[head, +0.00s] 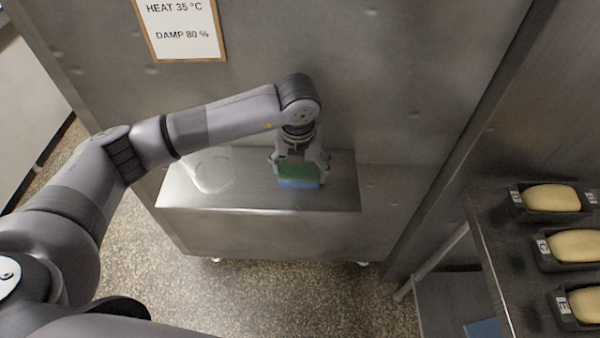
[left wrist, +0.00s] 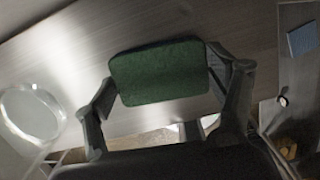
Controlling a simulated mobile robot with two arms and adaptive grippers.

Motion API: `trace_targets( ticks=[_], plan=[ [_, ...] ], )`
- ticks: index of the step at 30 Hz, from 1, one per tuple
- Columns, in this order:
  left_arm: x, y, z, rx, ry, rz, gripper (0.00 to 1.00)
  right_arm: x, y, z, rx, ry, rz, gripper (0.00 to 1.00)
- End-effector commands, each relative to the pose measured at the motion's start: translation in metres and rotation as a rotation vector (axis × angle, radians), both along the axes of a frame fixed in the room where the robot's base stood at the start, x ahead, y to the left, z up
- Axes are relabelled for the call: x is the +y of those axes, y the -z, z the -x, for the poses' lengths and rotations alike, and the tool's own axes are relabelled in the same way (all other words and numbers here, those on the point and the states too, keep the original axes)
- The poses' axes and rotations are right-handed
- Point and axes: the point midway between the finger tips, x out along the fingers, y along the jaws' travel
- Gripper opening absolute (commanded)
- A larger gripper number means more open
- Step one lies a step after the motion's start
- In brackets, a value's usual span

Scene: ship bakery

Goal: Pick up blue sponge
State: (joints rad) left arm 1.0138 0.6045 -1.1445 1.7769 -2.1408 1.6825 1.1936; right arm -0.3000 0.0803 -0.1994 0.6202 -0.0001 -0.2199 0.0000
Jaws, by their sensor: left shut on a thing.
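The blue sponge (head: 299,183) has a green scouring top and a blue body. It is at the metal ledge on the front of the steel cabinet. My left gripper (head: 299,166) points down from above and is shut on the sponge, one finger on each side. In the left wrist view the sponge's green face (left wrist: 158,72) lies between the two fingers. I cannot tell whether its underside touches the ledge. My right gripper is not in view.
A clear round glass vessel (head: 210,170) stands on the ledge (head: 240,199) left of the sponge. At the right, a dark rack (head: 490,240) bears several labelled loaf tins with dough. A blue flat item (head: 484,328) lies on its lower shelf. The ledge's right end is clear.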

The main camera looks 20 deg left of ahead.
Motion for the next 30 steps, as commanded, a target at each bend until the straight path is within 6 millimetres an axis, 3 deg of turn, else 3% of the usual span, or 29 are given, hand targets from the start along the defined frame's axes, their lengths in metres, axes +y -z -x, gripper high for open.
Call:
trace_targets(
  ticks=[10,16,20,30],
  plan=[
    [0.000,-0.004,-0.001,-0.002,0.000,0.002,0.69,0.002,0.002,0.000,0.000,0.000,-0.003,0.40],
    [0.000,-0.026,-0.001,-0.004,0.000,0.001,0.69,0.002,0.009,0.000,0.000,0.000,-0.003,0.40],
    [-0.001,-0.055,-0.002,-0.008,0.001,0.001,0.69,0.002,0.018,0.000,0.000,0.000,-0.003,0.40],
    [0.000,-0.157,-0.001,-0.006,0.001,0.000,0.69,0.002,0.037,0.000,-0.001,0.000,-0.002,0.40]
  ],
)
